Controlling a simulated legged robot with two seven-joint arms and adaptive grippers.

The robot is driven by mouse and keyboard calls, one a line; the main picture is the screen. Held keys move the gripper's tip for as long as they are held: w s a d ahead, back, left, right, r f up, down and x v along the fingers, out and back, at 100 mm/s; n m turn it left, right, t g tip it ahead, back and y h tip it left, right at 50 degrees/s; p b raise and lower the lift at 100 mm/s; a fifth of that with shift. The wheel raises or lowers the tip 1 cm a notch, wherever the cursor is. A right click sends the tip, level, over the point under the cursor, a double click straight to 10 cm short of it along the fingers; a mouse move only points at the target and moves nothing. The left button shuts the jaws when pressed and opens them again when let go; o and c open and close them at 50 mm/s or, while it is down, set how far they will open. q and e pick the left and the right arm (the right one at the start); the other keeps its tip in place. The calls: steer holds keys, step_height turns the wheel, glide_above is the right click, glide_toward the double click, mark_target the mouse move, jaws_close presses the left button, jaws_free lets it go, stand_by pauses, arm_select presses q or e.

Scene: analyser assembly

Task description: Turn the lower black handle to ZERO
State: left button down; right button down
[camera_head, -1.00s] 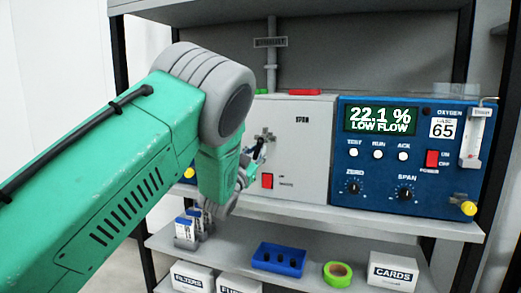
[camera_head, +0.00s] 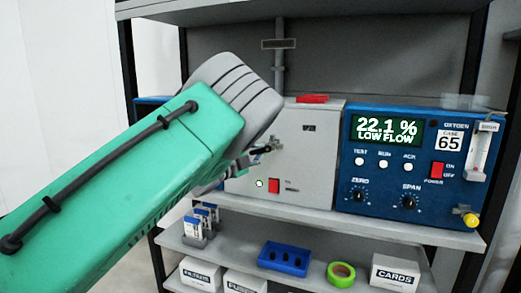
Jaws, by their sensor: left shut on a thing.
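A grey box (camera_head: 318,160) stands on the shelf, with a small metal fitting (camera_head: 274,142) on its front. A small dark handle (camera_head: 264,149) shows beside this fitting, and I take it as the lower black handle. Its mark and most of its shape are hidden or too small to read. My left arm comes in from the left and covers the box's left part. My left gripper (camera_head: 255,152) is at the handle and shut on it, mostly hidden behind my wrist. My right gripper is not in view.
A blue analyser (camera_head: 430,128) stands right of the box, reading 22.1 % LOW FLOW. A red switch (camera_head: 274,185) and a white round spot (camera_head: 259,183) are low on the box. The lower shelf holds a blue tray (camera_head: 285,259), green tape (camera_head: 341,274) and small boxes.

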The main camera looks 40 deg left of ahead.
arm_select(q)
steer(key=shift+r+m+g+p, duration=0.15)
steer(key=shift+m+g+p, duration=0.3)
steer(key=shift+m, duration=0.65)
steer(key=shift+m+p, duration=0.3)
steer(key=shift+m, duration=0.1)
steer(key=shift+d+g, duration=0.1)
steer(key=shift+g, duration=0.15)
steer(key=c, duration=1.5)
jaws_free()
steer(key=shift+c, duration=0.2)
steer(key=shift+r, duration=0.15)
steer(key=shift+s, duration=0.15)
steer(key=s+a, duration=0.2)
steer(key=s, duration=0.9)
steer(key=shift+s, duration=0.3)
